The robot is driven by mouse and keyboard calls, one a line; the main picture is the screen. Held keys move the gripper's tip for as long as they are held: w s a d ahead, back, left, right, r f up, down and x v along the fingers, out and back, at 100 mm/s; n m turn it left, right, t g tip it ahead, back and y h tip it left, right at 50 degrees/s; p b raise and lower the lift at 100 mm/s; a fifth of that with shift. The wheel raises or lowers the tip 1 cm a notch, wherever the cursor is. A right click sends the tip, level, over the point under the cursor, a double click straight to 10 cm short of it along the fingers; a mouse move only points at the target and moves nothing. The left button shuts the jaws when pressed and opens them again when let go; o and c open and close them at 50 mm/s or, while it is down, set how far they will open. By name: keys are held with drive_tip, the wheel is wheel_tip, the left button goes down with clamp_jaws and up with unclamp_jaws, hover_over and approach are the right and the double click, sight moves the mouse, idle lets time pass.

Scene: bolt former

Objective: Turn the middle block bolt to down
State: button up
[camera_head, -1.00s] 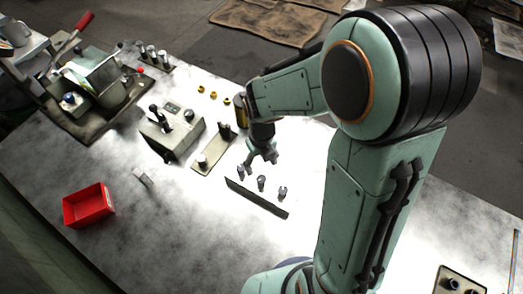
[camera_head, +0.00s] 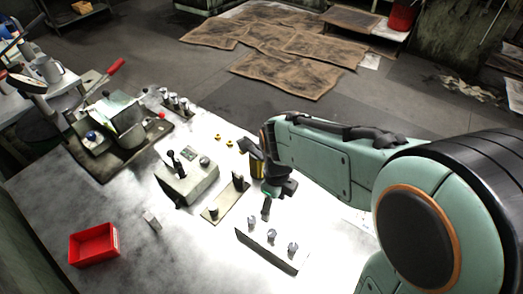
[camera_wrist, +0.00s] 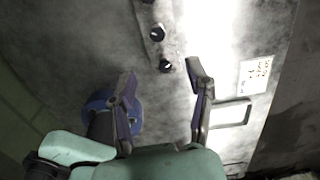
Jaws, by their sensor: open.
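Three grey bolts stand in a row on the block (camera_head: 272,252), which has a dark front face. The middle bolt (camera_head: 271,236) is between the left bolt (camera_head: 250,222) and the right bolt (camera_head: 292,248). My gripper (camera_head: 266,208) is above and just behind the middle bolt, pointing down, apart from it. In the wrist view my gripper (camera_wrist: 160,69) is open and empty. Another head (camera_wrist: 157,33) is further up. I cannot tell which bolt each is.
A plate with upright posts (camera_head: 226,202) and a grey control box (camera_head: 187,182) stand left of the block. A red bin (camera_head: 94,245) is at the front left. Small yellow parts (camera_head: 229,143) lie behind. The table between bin and block is mostly clear.

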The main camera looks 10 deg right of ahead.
sight(272, 233)
drive_tip(key=f+m, duration=0.1)
drive_tip(key=m, duration=0.9)
drive_tip(key=f+m, duration=0.1)
drive_tip(key=m, duration=1)
drive_tip(key=f+m, duration=0.2)
drive_tip(key=m, duration=0.8)
drive_tip(key=shift+w+d+m, duration=0.2)
drive_tip(key=shift+w+m, duration=0.05)
drive_tip(key=shift+m, duration=0.05)
drive_tip(key=f, duration=0.4)
drive_tip(key=s+f, duration=0.1)
drive_tip(key=f, duration=0.2)
drive_tip(key=shift+a, duration=0.25)
drive_tip(key=shift+f, duration=0.65)
drive_tip(key=shift+c, duration=0.3)
